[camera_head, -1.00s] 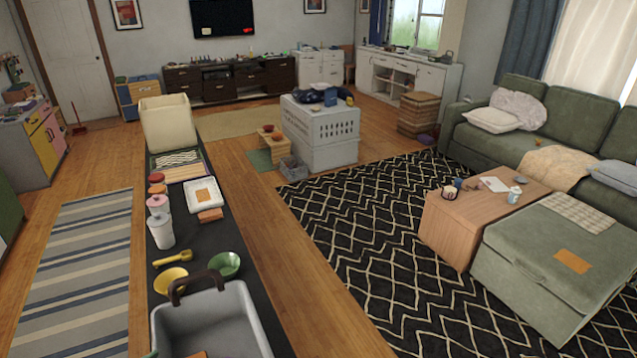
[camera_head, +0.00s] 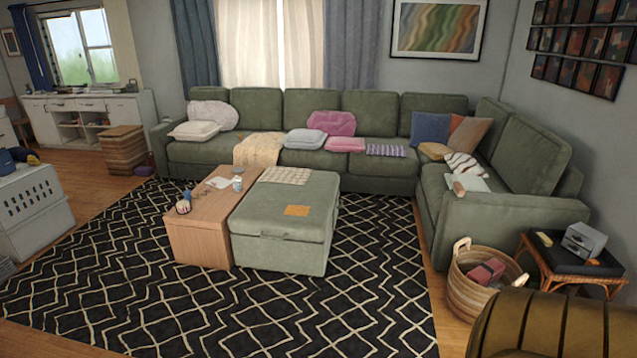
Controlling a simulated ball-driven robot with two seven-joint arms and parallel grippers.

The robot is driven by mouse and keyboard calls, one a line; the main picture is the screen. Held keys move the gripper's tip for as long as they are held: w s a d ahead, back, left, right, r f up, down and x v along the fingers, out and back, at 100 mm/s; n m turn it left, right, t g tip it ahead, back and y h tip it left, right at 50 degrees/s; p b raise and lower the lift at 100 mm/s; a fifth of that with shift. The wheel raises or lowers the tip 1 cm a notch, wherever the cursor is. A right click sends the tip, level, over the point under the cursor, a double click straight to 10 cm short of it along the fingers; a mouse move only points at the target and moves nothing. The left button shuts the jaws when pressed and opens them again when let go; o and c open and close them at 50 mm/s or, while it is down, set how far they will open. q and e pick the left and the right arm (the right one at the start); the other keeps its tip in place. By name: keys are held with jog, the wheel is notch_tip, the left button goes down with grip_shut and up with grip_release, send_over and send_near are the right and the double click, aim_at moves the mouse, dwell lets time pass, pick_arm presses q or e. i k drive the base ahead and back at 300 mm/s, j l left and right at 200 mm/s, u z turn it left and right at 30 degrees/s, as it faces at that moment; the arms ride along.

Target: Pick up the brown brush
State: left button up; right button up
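I cannot make out a brown brush for certain in the head view. A small tan-brown object (camera_head: 458,187) lies by a pale flat item on the right section of the green sofa. It is too small to tell what it is. Neither of my grippers is in view.
A wooden coffee table (camera_head: 200,252) and a green ottoman (camera_head: 285,252) stand on the black patterned rug (camera_head: 375,290). At the right are a wicker basket (camera_head: 465,295), a dark side table (camera_head: 550,262) and a brown ribbed seat (camera_head: 550,325). The rug's front is open.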

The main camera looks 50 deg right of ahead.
aim_at(458, 188)
jog(key=z, duration=2.35)
